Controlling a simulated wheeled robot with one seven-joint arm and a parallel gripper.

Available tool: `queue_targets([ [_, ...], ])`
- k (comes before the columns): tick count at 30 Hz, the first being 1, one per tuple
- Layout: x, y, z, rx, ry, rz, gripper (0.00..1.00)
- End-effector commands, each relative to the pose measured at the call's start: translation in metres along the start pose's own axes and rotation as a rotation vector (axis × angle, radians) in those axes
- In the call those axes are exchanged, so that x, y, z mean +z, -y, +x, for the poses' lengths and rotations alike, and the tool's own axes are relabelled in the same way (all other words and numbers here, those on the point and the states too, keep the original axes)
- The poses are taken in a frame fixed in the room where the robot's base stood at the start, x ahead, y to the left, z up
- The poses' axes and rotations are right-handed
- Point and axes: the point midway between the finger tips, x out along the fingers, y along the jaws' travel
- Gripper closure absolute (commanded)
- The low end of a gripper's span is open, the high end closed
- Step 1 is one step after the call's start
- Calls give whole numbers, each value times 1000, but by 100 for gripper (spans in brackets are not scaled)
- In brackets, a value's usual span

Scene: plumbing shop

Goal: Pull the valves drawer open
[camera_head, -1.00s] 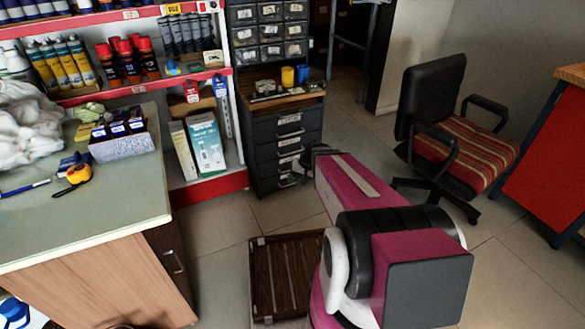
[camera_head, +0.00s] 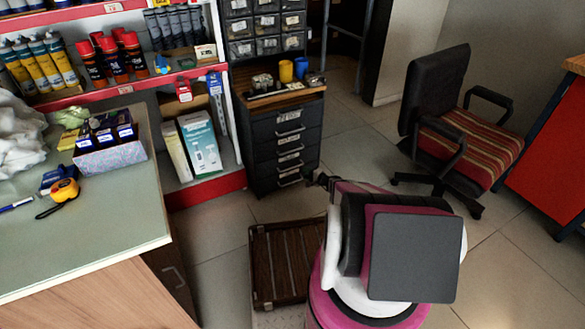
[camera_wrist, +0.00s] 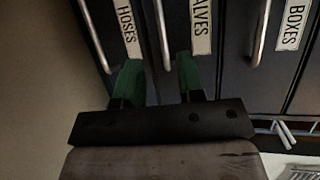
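The valves drawer (camera_wrist: 181,38) is a dark front with a white VALVES label in the wrist view, between the HOSES and BOXES drawers. Its curved metal handle (camera_wrist: 162,36) lines up with the gap between my green fingertips. My gripper (camera_wrist: 158,62) is open, with a finger on either side of the handle's line; I cannot tell whether either touches it. In the head view, my gripper (camera_head: 323,181) is small and partly hidden by my arm, beside the lower right of the dark drawer cabinet (camera_head: 312,140). Its drawers look shut. The labels are too small to read there.
A slatted brown crate or pallet (camera_head: 283,265) lies on the floor before the cabinet. A workbench (camera_head: 115,205) stands left, a striped office chair (camera_head: 465,150) right. Cups and small parts sit on the cabinet top (camera_head: 300,95). Floor between cabinet and chair is clear.

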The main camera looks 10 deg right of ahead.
Motion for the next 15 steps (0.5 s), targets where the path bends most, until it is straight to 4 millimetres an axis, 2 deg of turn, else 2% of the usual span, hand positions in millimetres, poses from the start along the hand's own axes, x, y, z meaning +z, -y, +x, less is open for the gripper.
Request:
queue_targets([
  [15, 0, 0, 82, 0, 3, 0, 65],
])
